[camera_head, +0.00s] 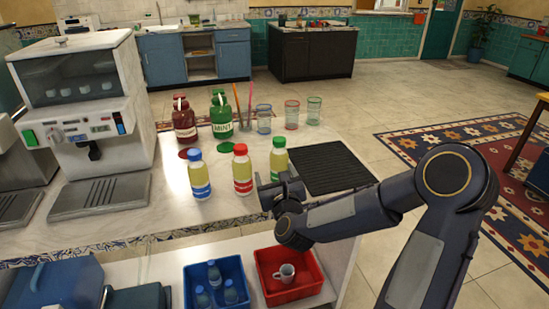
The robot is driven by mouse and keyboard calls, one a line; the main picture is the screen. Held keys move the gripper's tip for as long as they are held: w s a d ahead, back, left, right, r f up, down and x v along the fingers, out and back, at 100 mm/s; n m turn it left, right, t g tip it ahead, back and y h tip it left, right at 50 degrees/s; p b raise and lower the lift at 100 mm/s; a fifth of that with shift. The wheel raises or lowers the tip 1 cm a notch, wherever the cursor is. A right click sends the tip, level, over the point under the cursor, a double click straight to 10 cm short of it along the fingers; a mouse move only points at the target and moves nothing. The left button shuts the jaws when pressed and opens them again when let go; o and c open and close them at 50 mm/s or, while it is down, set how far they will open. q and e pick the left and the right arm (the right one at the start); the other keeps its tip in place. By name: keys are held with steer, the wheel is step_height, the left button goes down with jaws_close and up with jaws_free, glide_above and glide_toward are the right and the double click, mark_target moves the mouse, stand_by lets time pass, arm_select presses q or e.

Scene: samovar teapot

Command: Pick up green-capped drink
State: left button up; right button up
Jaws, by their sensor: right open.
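The green-capped drink (279,157) is a bottle of pale yellow liquid with a green cap and green label. It stands upright on the white counter (225,208), rightmost of three similar bottles. My right gripper (270,188) is in front of its lower part and hides its base. The gripper is open, with its fingers near the bottle; I cannot tell whether they touch it. My left gripper is not in view.
A red-capped bottle (242,170) stands close on the left, then a blue-capped bottle (199,175). A dark ribbed mat (327,166) lies to the right. Glasses (291,115) and syrup jugs (221,117) stand behind. Blue (190,274) and red (315,290) crates sit below.

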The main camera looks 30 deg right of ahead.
mark_target(279, 165)
steer(key=w+d+m, duration=0.1)
steer(key=w+d+m+h, duration=0.1)
steer(key=shift+w+d+f+m+h, duration=0.2)
steer(key=shift+d+m+h, duration=0.1)
steer(key=shift+m, duration=0.1)
steer(key=shift+w+d, duration=0.15)
steer(key=shift+w, duration=0.15)
steer(key=x, duration=0.2)
steer(key=p+x, duration=0.1)
steer(key=x, duration=0.1)
steer(key=shift+w+d, duration=0.15)
steer(key=shift+d, duration=0.2)
steer(key=shift+w+d, duration=0.2)
steer(key=shift+w, duration=0.3)
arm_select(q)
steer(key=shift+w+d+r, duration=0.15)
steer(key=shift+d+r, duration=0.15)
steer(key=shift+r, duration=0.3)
arm_select(e)
steer(key=c, duration=1.2)
